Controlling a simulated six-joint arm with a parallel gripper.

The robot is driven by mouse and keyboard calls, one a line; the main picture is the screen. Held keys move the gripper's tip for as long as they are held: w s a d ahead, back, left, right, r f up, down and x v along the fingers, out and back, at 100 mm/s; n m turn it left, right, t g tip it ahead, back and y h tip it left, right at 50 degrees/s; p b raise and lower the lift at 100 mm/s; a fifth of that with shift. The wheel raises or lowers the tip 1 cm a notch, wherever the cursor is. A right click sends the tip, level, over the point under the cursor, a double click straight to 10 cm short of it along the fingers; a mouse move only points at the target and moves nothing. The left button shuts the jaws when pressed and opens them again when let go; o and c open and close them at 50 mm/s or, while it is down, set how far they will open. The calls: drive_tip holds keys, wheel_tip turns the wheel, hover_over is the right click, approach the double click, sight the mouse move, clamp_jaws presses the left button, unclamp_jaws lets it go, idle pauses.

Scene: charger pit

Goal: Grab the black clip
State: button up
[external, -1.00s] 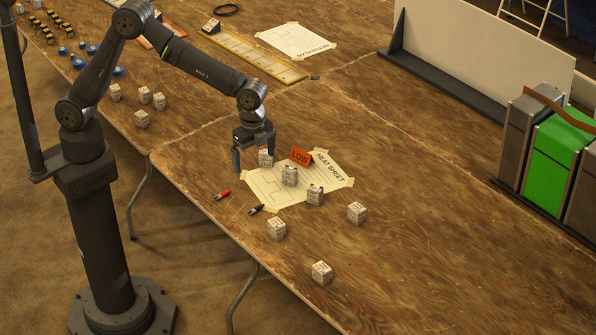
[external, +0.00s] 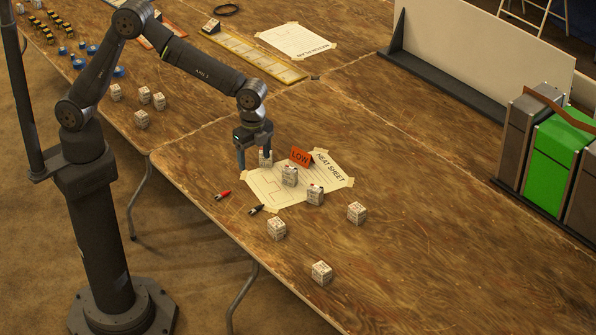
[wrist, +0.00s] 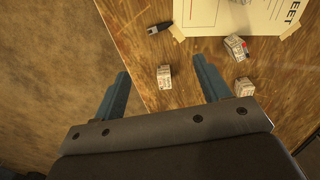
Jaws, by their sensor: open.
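The black clip (external: 256,210) lies on the wooden table near the lower left edge of the paper heat sheet, with a red clip (external: 223,195) a little to its left. My gripper (external: 254,160) is open and points down near the sheet's far left corner, apart from the black clip. In the wrist view the black clip (wrist: 159,28) lies beyond my fingertips, near the table edge. My open gripper (wrist: 161,66) shows there with nothing held between its fingers. A small white block (wrist: 164,77) appears in the gap between the fingers, below them.
Several white blocks, one of them a front block (external: 276,229), stand on and around the heat sheet (external: 263,191). An orange LOW sign (external: 301,157) stands on the sheet. The table's front edge is close to the clips.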

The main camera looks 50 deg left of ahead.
drive_tip(key=n+h, duration=0.1)
drive_tip(key=h, duration=0.3)
approach(258, 207)
drive_tip(key=f, duration=0.2)
drive_tip(key=shift+w+f, duration=0.3)
drive_tip(key=shift+s+d+x, duration=0.15)
drive_tip(key=shift+x, duration=1.2)
drive_tip(key=shift+s+d+x, duration=0.15)
drive_tip(key=shift+x, duration=1.15)
drive_tip(key=shift+r, duration=0.1)
drive_tip(key=shift+c, duration=0.4)
drive_tip(key=c, duration=0.7)
